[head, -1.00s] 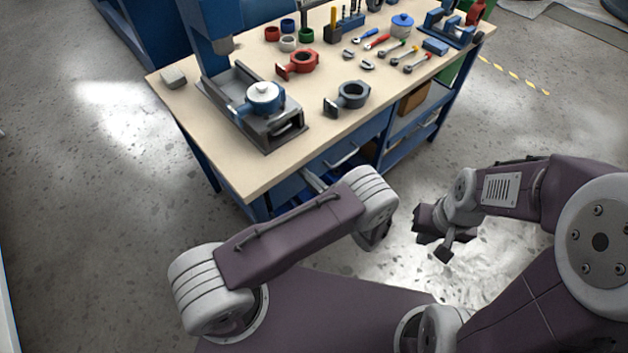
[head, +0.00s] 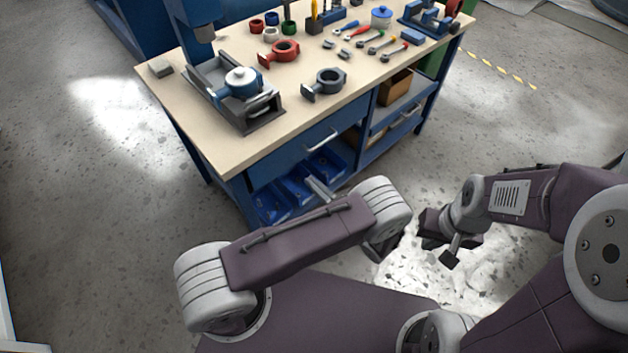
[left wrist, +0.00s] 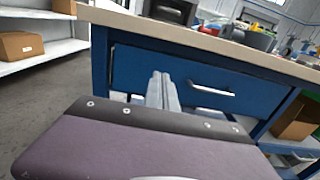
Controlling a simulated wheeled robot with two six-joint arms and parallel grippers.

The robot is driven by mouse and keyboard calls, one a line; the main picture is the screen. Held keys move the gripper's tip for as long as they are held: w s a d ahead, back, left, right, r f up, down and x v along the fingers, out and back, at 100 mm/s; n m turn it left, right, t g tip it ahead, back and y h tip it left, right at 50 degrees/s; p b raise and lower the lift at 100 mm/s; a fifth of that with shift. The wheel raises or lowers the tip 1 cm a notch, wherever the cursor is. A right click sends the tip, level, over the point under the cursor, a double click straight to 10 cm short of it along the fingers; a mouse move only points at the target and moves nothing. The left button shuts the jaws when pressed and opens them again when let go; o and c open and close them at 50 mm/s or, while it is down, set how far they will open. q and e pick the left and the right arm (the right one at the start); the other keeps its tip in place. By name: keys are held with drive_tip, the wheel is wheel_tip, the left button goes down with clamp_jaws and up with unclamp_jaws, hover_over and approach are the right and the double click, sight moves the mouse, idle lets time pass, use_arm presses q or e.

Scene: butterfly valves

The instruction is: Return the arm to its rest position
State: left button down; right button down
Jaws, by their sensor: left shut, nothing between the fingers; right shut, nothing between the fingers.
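My left arm (head: 300,240) is bent low in front of the workbench in the head view. Its gripper (head: 318,188) shows partly past the forearm, in front of the bench's drawers. In the left wrist view the two grey fingers (left wrist: 162,92) are together and empty, in front of a blue drawer. My right arm is folded at the right, and its dark gripper (head: 447,247) hangs over the floor, shut and clear of everything.
The workbench (head: 225,165) carries a blue valve (head: 242,82) in a grey fixture, a red valve body (head: 282,50), a dark valve body (head: 328,82) and several tools. Drawer handles (head: 322,141) stick out at the front. The floor (head: 90,240) at left is clear.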

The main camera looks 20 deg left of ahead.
use_arm(q)
drive_tip(key=shift+s+d, duration=0.25)
drive_tip(key=shift+d, duration=0.1)
use_arm(e)
drive_tip(key=shift+s+d, duration=0.15)
drive_tip(key=shift+d, duration=0.15)
use_arm(q)
drive_tip(key=shift+a+f, duration=0.1)
use_arm(e)
drive_tip(key=shift+a, duration=0.1)
